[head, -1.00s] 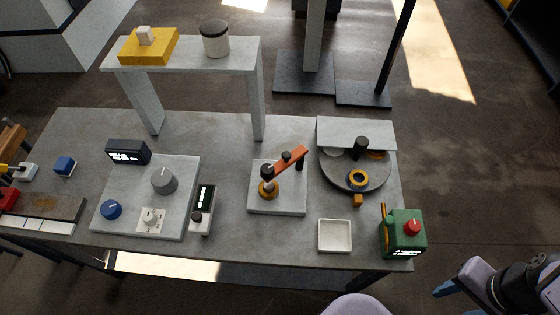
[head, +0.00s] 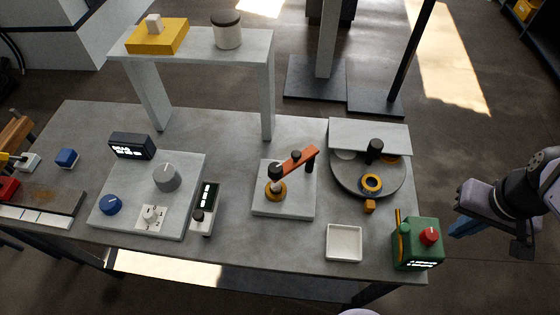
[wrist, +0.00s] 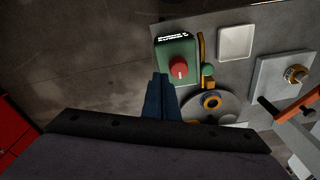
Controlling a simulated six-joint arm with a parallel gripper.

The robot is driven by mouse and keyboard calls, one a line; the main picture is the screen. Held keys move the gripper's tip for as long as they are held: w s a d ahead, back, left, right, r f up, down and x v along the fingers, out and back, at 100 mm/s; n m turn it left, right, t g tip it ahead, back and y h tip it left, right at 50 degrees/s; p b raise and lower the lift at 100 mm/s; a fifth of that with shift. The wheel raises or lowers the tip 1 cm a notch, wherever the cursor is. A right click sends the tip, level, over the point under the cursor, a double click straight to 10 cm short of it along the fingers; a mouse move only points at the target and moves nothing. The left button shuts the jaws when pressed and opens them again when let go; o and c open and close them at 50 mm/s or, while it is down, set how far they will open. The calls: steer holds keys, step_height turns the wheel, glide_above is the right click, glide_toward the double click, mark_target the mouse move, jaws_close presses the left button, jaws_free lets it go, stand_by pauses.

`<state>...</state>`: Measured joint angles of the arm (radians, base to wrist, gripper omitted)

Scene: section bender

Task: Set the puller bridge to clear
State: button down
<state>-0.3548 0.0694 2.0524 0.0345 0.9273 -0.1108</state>
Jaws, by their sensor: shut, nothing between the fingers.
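The puller bridge appears to be the orange-red bar (head: 298,162) on a small pale plate (head: 270,207) at the middle right of the table. It runs diagonally, with black knobs on it and a black post near its upper right end. In the wrist view the bar (wrist: 296,109) shows at the right edge, partly cut off. My gripper (head: 455,229) is right of the table, apart from everything, with blue fingers. In the wrist view its fingers (wrist: 161,80) are together and empty, pointing toward the green box.
A green box (head: 408,232) with a red button (head: 430,236) stands at the table's right corner, nearest my gripper. A round turntable (head: 350,180), white tray (head: 344,257) and raised shelf (head: 195,45) surround the plate. Floor right of the table is clear.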

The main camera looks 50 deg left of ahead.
steer(key=w+a+n+b, duration=0.2)
steer(key=a+n+b, duration=0.1)
steer(key=a, duration=0.9)
step_height(320, 180, up, 5)
steer(key=n+g+y+b, duration=0.1)
steer(key=n+y+b, duration=0.2)
steer(key=n+b, duration=0.6)
glide_above(294, 159)
steer(key=s+a+p, duration=0.1)
steer(key=s+a, duration=0.2)
steer(key=shift+w+a+f+n, duration=0.15)
steer(key=shift+w+n, duration=0.1)
steer(key=shift+n, duration=0.15)
steer(key=shift+f, duration=0.15)
steer(key=x, duration=1)
steer(key=d+b, duration=0.1)
steer(key=d, duration=0.3)
